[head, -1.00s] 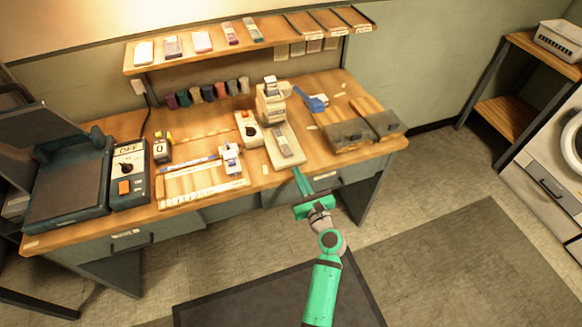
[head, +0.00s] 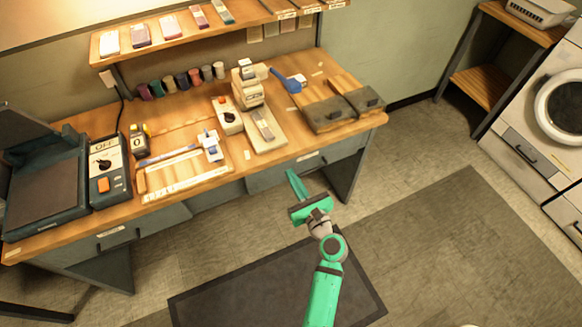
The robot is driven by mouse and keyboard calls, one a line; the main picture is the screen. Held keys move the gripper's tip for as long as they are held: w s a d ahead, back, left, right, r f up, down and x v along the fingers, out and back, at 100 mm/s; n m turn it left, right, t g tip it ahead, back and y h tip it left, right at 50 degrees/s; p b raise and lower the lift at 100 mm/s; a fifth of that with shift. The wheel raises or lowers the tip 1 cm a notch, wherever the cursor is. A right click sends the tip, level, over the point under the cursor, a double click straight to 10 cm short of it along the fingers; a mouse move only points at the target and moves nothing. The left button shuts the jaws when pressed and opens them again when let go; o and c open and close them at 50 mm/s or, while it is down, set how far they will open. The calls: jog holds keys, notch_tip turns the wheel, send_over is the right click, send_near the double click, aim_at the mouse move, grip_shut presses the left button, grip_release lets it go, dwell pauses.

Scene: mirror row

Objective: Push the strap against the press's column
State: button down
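The press (head: 247,88) is a cream machine with a blue lever, standing on the workbench in the head view. A greyish strap (head: 264,124) lies on the press's pale base plate (head: 272,140), in front of the column and seemingly a little apart from it. My green gripper (head: 297,184) is off the front edge of the bench, below and right of the base plate in the picture. Its fingers look closed together and hold nothing visible. It does not touch the strap.
A small box with a red button (head: 227,115) stands left of the press. Dark grey blocks (head: 328,115) sit to its right. A wooden tray (head: 185,172) lies left.

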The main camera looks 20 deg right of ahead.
jog(key=s+a+f+n+g+h, duration=0.1)
jog(key=s+a+f+n+g, duration=0.1)
jog(key=s+a+f+n, duration=0.55)
jog(key=s+a+f+n+g+h, duration=0.2)
jog(key=s+a+n, duration=0.35)
jog(key=s, duration=0.45)
jog(key=s+a+r+n+y, duration=0.1)
jog(key=s+a+r+n, duration=0.2)
jog(key=s+r+n, duration=0.3)
jog(key=s+a+r+n+t+y, duration=0.1)
jog(key=s+a+r+n, duration=0.3)
jog(key=s+r+n, duration=0.3)
jog(key=s+n, duration=0.4)
jog(key=n, duration=0.5)
jog(key=shift+a+r+t, duration=0.2)
jog(key=shift+a+t, duration=0.1)
